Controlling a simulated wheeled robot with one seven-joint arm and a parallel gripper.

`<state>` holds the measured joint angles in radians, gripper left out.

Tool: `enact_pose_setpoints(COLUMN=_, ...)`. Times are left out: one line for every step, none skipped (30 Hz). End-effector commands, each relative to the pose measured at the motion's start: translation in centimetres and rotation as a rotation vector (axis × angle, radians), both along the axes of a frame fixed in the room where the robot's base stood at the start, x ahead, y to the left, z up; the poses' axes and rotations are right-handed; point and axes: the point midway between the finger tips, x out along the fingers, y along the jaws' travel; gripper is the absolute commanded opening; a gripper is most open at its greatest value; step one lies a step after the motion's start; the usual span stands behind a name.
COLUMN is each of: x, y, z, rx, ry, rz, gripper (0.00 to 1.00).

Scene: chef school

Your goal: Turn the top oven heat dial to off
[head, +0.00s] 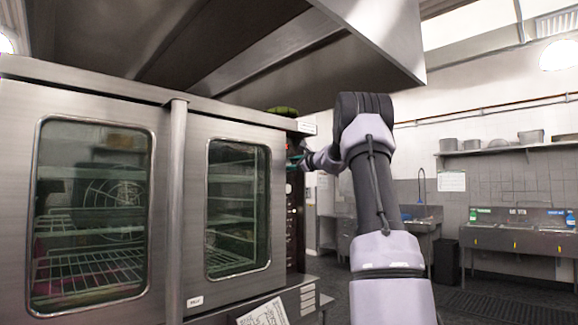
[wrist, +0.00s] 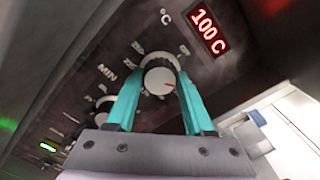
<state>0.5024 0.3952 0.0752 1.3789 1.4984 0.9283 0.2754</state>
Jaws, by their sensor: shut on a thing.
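In the head view my gripper (head: 295,160) reaches the panel at the oven's right edge, where the dial is too small and hidden to make out.
The steel oven (head: 180,200) has two glass doors with racks inside. A second dial (wrist: 104,105) marked MIN lies lower on the panel. A steel hood (head: 270,60) hangs above. Sinks (head: 520,235) stand at the back right, with open floor before them.

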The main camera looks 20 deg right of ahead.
Motion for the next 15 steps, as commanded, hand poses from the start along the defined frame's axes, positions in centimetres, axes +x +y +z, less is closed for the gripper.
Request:
enact_pose_setpoints(x=0.00, y=0.00, z=-0.04, rx=-0.040, ry=-0.013, rz=0.000, gripper=0.00)
enact_pose_setpoints(x=0.00, y=0.00, z=-0.04, rx=-0.067, ry=-0.023, rz=0.000, gripper=0.00)
enact_pose_setpoints(x=0.01, y=0.01, z=-0.05, rx=-0.103, ry=-0.036, rz=0.000, gripper=0.00)
enact_pose_setpoints(x=0.00, y=0.02, z=-0.04, rx=-0.129, ry=-0.045, rz=0.000, gripper=0.00)
enact_pose_setpoints(x=0.01, y=0.03, z=-0.05, rx=-0.157, ry=-0.055, rz=0.000, gripper=0.00)
enact_pose_setpoints(x=0.01, y=0.03, z=-0.05, rx=-0.192, ry=-0.068, rz=0.000, gripper=0.00)
enact_pose_setpoints(x=0.01, y=0.03, z=-0.06, rx=-0.218, ry=-0.079, rz=0.001, gripper=0.00)
enact_pose_setpoints(x=0.01, y=0.03, z=-0.06, rx=-0.246, ry=-0.088, rz=0.001, gripper=0.00)
enact_pose_setpoints(x=0.02, y=0.04, z=-0.06, rx=-0.281, ry=-0.101, rz=0.001, gripper=0.00)
enact_pose_setpoints(x=0.02, y=0.04, z=-0.06, rx=-0.308, ry=-0.111, rz=0.001, gripper=0.00)
enact_pose_setpoints(x=0.01, y=0.03, z=-0.06, rx=-0.335, ry=-0.120, rz=0.000, gripper=0.00)
enact_pose_setpoints(x=0.01, y=0.02, z=-0.06, rx=-0.371, ry=-0.133, rz=0.000, gripper=0.00)
enact_pose_setpoints(x=0.02, y=0.01, z=-0.06, rx=-0.397, ry=-0.143, rz=0.000, gripper=0.00)
enact_pose_setpoints(x=0.01, y=0.01, z=-0.06, rx=-0.424, ry=-0.153, rz=0.000, gripper=0.00)
enact_pose_setpoints(x=0.01, y=0.00, z=-0.06, rx=-0.460, ry=-0.166, rz=0.000, gripper=0.00)
